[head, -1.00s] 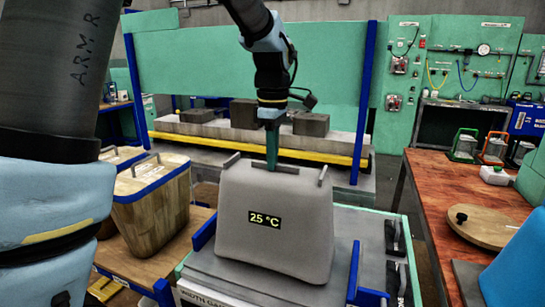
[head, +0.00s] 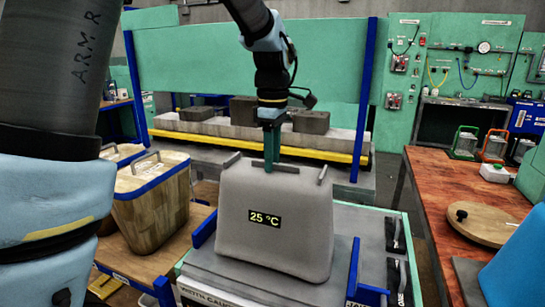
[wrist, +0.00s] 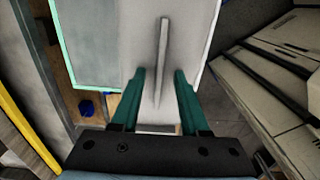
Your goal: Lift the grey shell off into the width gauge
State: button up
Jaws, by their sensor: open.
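The grey shell (head: 275,220), a tapered block with a 25 °C display, stands upright on the grey plate of the width gauge (head: 215,299). Blue guides stand at its left (head: 203,226) and right (head: 354,272). My gripper (head: 271,168) is at the shell's top, pointing down. In the wrist view its two green fingers (wrist: 159,72) are apart, with a thin raised bar (wrist: 162,45) on the shell's pale top between them. A small gap shows on each side of the bar. The underside of the shell is hidden.
A wooden tub (head: 152,210) with a blue rim stands left of the gauge. A red-brown bench (head: 465,170) with a round wooden lid (head: 485,225) is at right. Behind stands a press with dark blocks (head: 311,122) and a yellow rail (head: 300,155).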

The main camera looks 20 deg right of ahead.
jog(key=shift+r, duration=0.1)
notch_tip(320, 180, up, 11)
jog(key=b, duration=0.1)
jog(key=shift+f+b, duration=0.2)
jog(key=shift+b, duration=0.1)
jog(key=shift+s, duration=0.1)
dwell(0.3)
